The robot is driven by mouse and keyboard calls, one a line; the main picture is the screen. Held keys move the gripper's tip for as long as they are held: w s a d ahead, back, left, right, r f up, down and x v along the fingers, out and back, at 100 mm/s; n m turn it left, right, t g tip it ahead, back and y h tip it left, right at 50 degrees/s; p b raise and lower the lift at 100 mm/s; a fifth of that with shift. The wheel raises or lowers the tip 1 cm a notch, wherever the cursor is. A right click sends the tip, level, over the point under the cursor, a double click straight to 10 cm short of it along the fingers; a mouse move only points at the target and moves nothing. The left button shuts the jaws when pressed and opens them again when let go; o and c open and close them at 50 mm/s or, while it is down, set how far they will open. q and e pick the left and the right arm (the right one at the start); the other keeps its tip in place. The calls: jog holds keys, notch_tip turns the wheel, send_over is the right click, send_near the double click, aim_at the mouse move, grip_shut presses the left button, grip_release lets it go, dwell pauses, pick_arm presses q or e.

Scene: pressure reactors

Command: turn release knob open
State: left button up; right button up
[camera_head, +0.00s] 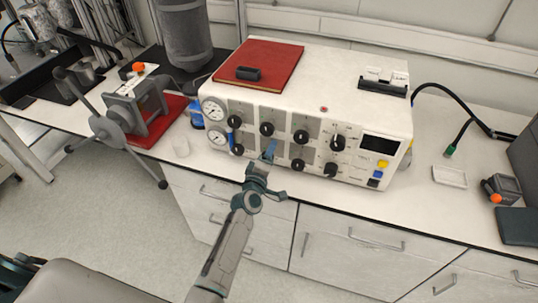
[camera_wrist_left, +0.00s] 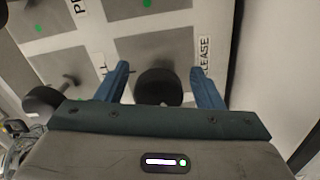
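The pressure control box (camera_head: 325,80) is a white unit with a front panel of black knobs in two rows. My left gripper (camera_head: 270,152) is at the lower row, left of the panel's middle, and covers a knob there. In the left wrist view its two blue fingers (camera_wrist_left: 159,72) are apart, one on each side of a black round knob (camera_wrist_left: 157,90). A label (camera_wrist_left: 205,55) reading "LEASE", partly hidden, is beside the right finger. I cannot tell whether the fingers touch the knob.
Another knob (camera_wrist_left: 42,99) is left of the fingers in the wrist view. Two gauges (camera_head: 214,110) are at the panel's left end. A clamp-like device with a spoked handle (camera_head: 110,130) stands on the left. The worktop's front edge runs below the box.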

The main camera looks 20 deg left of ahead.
pick_arm(q)
jog(key=s+b, duration=0.1)
jog(key=s, duration=0.9)
jog(key=shift+s+a, duration=0.2)
jog(key=shift+s, duration=0.2)
jog(key=s+a+f+m+g+b, duration=0.1)
jog(key=s+f+m+g, duration=0.3)
jog(key=f, duration=0.9)
jog(key=s+a+f+m+g+b, duration=0.15)
jog(key=s+f, duration=0.45)
jog(key=f, duration=0.6)
jog(key=s+f+m+g, duration=0.3)
jog(key=s+f, duration=0.3)
jog(key=f, duration=0.7)
jog(key=s+a+f+m+g, duration=0.2)
jog(key=s+f, duration=0.4)
jog(key=s, duration=0.4)
jog(key=s+a+f+m+g+y+b, duration=0.1)
jog(key=s+a+f+m+g, duration=0.1)
jog(key=s+f, duration=0.5)
jog(key=s+a+f+m+g+b, duration=0.1)
jog(key=s+a+f+g, duration=0.3)
jog(key=s, duration=1.1)
notch_tip(320, 180, down, 2)
jog(key=shift+s+a+f+m, duration=0.25)
jog(key=shift+a+m, duration=0.4)
jog(key=shift+m, duration=0.2)
